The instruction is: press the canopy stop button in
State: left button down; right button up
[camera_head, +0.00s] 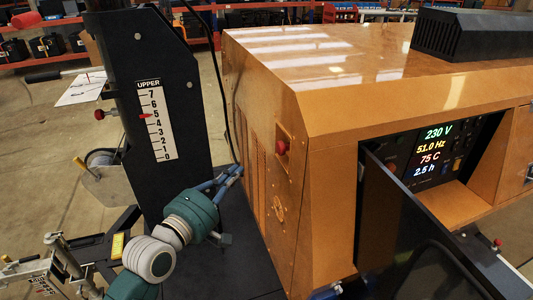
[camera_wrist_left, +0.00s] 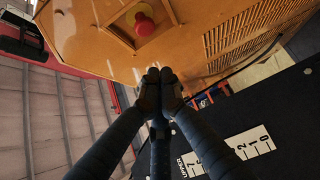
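The canopy stop button (camera_head: 282,148) is a red mushroom knob in a small recess on the orange canopy's end face. It stands out from its mount. In the left wrist view the red button (camera_wrist_left: 144,24) shows near the top, on a yellow base. My left gripper (camera_head: 238,170) is below and left of the button in the head view, apart from it. In the left wrist view the fingertips of my left gripper (camera_wrist_left: 160,78) are together with nothing between them, and the button lies beyond them. My right gripper is not in view.
The black mast plate with an UPPER scale (camera_head: 155,120) stands left of the canopy (camera_head: 325,110). A black cable hangs between them. Louvres (camera_wrist_left: 235,35) are beside the button recess. A lit display (camera_head: 432,150) sits behind an open dark door (camera_head: 385,215) at the right.

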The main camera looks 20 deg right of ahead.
aim_at(285, 147)
pick_arm(q)
jog(key=s+d+p+x, duration=0.2)
jog(key=x, duration=0.9)
jog(key=shift+w+d+p, duration=0.2)
jog(key=shift+w+p, duration=0.05)
jog(key=shift+p, duration=0.15)
jog(key=shift+d, duration=0.95)
jog(key=shift+a, duration=0.1)
